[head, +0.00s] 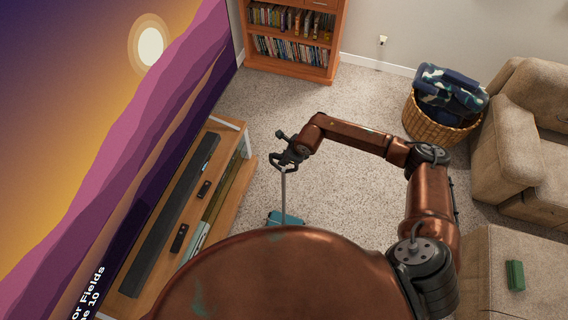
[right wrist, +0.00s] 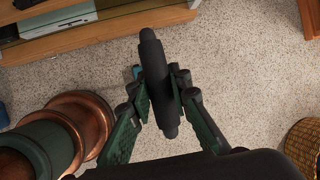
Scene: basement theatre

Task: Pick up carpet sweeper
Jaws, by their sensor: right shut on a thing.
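The carpet sweeper has a teal head (head: 285,218) on the carpet, partly hidden by my body, and a thin grey pole (head: 283,190) rising from it. My right gripper (head: 283,163) is at the top of the pole. In the right wrist view the sweeper's dark handle grip (right wrist: 157,80) lies between the fingers of my right gripper (right wrist: 160,95), which are shut on it. A bit of teal shows behind the handle there. The pole stands roughly upright. My left gripper is not in view.
A wooden TV stand (head: 236,185) with a soundbar (head: 177,210) and remotes is close on the left, under a large screen (head: 120,120). A bookshelf (head: 333,62) stands at the back. A wicker basket (head: 438,130) and sofa (head: 510,150) are right. Carpet between is clear.

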